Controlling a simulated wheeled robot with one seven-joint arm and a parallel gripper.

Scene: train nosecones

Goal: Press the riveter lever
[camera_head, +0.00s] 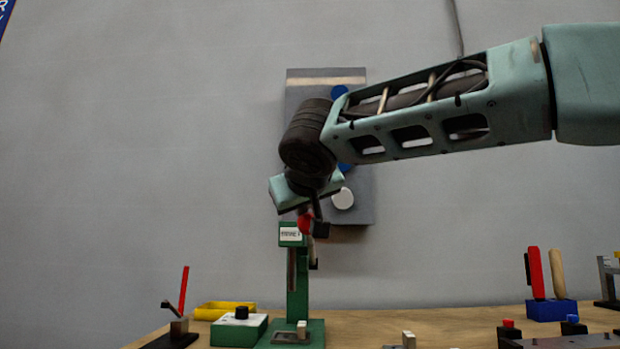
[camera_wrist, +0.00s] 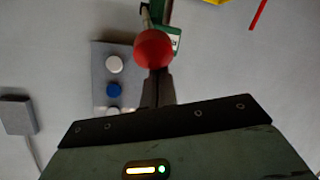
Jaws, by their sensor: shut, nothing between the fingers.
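The green riveter (camera_head: 297,275) stands upright on the bench, with a white label on its head. Its lever ends in a red ball knob (camera_head: 304,223), just above the head. The knob also shows large in the wrist view (camera_wrist: 153,48), with part of the green riveter (camera_wrist: 174,42) behind it. My gripper (camera_head: 320,230) points down beside the knob. In the wrist view my gripper's fingers (camera_wrist: 157,82) are shut and empty, right at the knob, which hides their tips. I cannot tell whether they touch it.
A grey wall panel (camera_head: 360,200) with blue and white buttons is behind my arm. On the bench are a green box with a black knob (camera_head: 240,328), a yellow tray (camera_head: 222,310), a red-levered tool (camera_head: 184,295) and a blue tool holder (camera_head: 551,309).

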